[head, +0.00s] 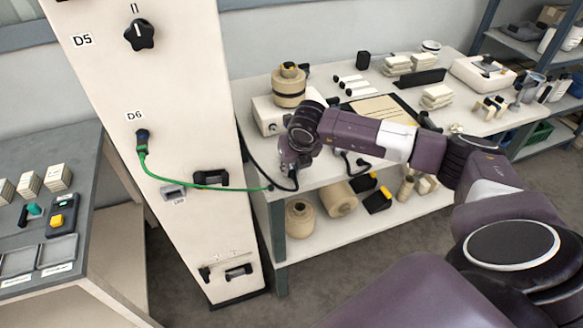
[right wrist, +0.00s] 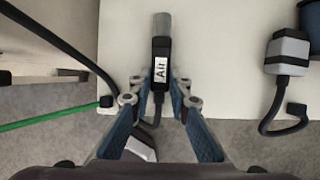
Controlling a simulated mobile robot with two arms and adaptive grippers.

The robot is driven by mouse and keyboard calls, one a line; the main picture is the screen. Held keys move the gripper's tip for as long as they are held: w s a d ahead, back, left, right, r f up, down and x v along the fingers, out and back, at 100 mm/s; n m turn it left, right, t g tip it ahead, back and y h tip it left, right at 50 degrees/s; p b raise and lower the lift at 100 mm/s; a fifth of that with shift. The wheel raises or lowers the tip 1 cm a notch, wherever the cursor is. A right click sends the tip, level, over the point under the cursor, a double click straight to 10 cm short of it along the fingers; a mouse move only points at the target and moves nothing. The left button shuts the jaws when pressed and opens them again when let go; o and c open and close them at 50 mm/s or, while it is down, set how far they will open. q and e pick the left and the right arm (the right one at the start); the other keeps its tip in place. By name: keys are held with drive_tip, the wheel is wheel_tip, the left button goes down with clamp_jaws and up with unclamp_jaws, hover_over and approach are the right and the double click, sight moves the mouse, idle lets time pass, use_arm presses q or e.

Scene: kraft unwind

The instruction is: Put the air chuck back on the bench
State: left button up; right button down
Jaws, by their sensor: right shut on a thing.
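The air chuck (right wrist: 161,62) is a black body with a white "Air" label and a grey round tip. In the right wrist view it stands between the fingers of my right gripper (right wrist: 159,92), which is shut on it, its tip pointing away. The white bench top (right wrist: 215,70) lies behind it; I cannot tell whether the chuck touches it. In the head view my right gripper (head: 290,166) is at the near left edge of the bench (head: 325,172) and mostly hides the chuck. My left gripper is not in view.
A grey and black tool (right wrist: 287,52) with a cable lies on the bench to the right. A twine-coloured spool (head: 289,88) stands on a white box (head: 268,115). A green hose (head: 205,187) runs from the tall panel (head: 180,90) to the bench edge.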

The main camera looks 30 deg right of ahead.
drive_tip(key=c, duration=1.8)
unclamp_jaws()
drive_tip(key=shift+r, duration=0.1)
drive_tip(key=b+v, duration=0.3)
drive_tip(key=v, duration=0.9)
